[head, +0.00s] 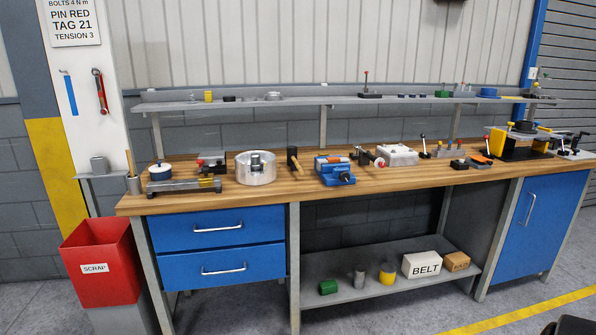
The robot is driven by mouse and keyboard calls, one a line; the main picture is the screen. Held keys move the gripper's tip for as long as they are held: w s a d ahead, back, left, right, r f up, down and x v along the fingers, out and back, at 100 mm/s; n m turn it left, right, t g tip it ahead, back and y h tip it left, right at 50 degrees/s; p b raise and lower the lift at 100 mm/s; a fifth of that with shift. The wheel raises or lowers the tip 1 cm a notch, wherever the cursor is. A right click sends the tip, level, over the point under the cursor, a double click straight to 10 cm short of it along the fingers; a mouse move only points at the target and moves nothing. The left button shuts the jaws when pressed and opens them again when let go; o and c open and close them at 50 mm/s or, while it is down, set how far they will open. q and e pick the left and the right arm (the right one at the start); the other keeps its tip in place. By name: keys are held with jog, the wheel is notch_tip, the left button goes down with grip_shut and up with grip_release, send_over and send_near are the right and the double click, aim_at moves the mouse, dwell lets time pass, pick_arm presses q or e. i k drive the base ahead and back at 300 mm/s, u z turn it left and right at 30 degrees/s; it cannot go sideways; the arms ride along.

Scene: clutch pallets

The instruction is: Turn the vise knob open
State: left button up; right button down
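A blue vise-like device (333,169) sits on the wooden bench top near the middle, between a hammer and a white box. Neither of my grippers is in view.
A red scrap bin (100,265) stands left. The floor in front is mostly clear.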

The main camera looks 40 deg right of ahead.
aim_at(344, 176)
jog(key=z, duration=1.55)
jog(key=k, duration=1.25)
jog(key=z, duration=0.7)
jog(key=i, duration=1.4)
jog(key=u, duration=0.45)
